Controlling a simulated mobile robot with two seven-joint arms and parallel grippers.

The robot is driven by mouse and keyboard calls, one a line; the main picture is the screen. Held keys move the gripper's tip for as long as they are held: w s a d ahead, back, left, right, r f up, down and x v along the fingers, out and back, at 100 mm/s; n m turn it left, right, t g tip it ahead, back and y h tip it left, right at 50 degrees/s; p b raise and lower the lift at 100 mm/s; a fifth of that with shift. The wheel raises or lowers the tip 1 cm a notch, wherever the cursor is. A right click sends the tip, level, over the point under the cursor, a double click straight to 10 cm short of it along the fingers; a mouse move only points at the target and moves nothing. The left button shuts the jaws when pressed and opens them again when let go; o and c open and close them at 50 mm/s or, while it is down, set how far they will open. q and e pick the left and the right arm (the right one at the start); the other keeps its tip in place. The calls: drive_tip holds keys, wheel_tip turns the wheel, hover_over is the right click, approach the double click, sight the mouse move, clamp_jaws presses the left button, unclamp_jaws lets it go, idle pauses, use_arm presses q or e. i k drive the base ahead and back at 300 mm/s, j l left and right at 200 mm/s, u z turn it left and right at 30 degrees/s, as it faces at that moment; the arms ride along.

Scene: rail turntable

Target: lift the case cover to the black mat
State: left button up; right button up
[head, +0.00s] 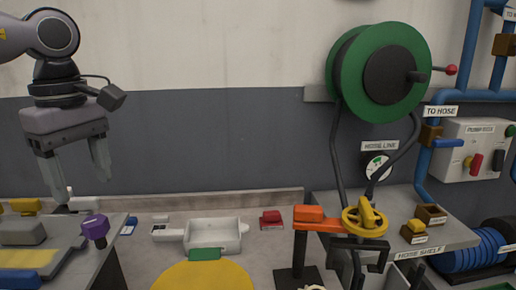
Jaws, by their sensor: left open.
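My left gripper (83,188) hangs from the upper left, fingers down and spread apart, with nothing between them. Its fingertips are above the back edge of the grey table at the left. On that table are a grey block (22,232) and a flat grey piece with a yellow stripe (28,260), partly cut off by the frame edge. I cannot tell for certain which piece is the case cover. No black mat can be clearly made out. My right gripper does not show.
A purple knob (95,228) stands at the left table's right edge. Mid-bench are a white tray (213,222), a yellow disc (204,277) and an orange bar (311,218) on a black post. A green reel (345,62) and the hose shelf (450,238) are at right.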

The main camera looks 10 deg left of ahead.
sight(42, 244)
drive_tip(key=k, duration=1)
